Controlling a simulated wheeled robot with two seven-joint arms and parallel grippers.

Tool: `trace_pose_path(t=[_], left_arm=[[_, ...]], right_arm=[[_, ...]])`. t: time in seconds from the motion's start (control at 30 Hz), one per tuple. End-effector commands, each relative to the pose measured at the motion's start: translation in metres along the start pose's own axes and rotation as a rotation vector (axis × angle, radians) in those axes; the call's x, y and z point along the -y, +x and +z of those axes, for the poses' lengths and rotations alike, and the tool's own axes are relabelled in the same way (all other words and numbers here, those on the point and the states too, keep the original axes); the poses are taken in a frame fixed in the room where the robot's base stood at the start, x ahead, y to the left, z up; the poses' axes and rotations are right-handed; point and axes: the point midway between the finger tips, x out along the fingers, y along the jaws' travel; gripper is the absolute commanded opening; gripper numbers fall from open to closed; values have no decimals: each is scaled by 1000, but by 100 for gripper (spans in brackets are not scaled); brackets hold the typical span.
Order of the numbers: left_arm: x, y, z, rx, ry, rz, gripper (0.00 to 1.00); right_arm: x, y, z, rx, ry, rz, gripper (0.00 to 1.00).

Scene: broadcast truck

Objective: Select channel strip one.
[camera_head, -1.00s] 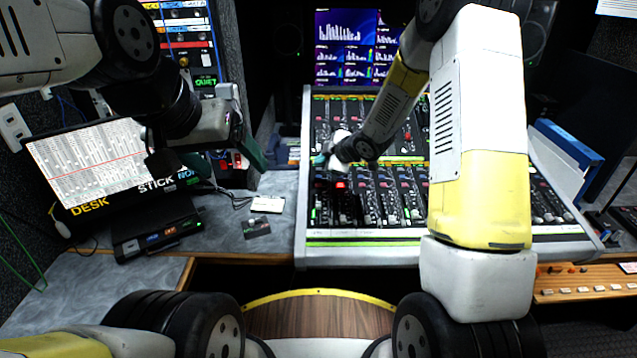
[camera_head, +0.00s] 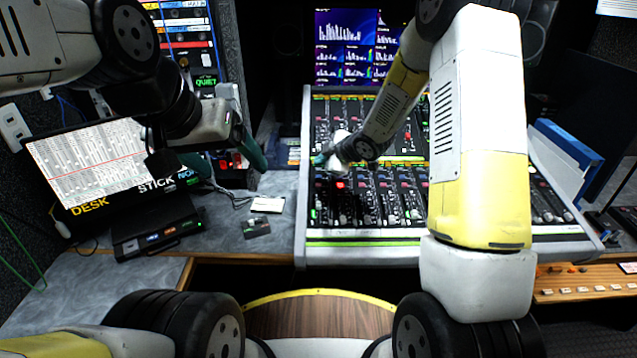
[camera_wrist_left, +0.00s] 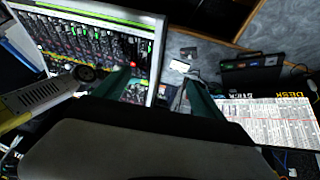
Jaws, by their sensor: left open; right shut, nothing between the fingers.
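The mixing console (camera_head: 362,254) is in the middle of the head view, with rows of channel strips. The leftmost strip (camera_head: 317,205) is near its left edge; strip numbers are too small to read. A red lit button (camera_head: 340,184) glows near the left end, just below my right gripper (camera_head: 322,162). That gripper is shut and empty over the console's left part; I cannot tell whether it touches a control. My left gripper (camera_head: 230,163) is open and empty above the desk, left of the console. In the left wrist view its green fingers (camera_wrist_left: 165,90) are spread, with the console (camera_wrist_left: 156,62) at upper left.
A monitor with bar graphs (camera_head: 345,48) stands behind the console. A tilted labelled screen (camera_head: 90,165) and a black box (camera_head: 160,235) are on the left desk. A small dark device (camera_head: 257,228) and a white card (camera_head: 268,204) lie between box and console. Blue folders (camera_head: 568,150) stand at right.

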Motion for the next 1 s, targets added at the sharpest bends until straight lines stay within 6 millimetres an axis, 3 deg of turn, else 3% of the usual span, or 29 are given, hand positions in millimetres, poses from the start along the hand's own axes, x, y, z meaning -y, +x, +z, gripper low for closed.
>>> trace_pose_path(t=[0.17,0.2,0.6,1.0], left_arm=[[0,0,0,0,0,0,80],[0,0,0,0,0,0,76],[0,0,0,0,0,0,0],[0,0,0,0,0,0,0]], right_arm=[[0,0,0,0,0,0,0],[0,0,0,0,0,0,0],[0,0,0,0,0,0,0],[0,0,0,0,0,0,0]])
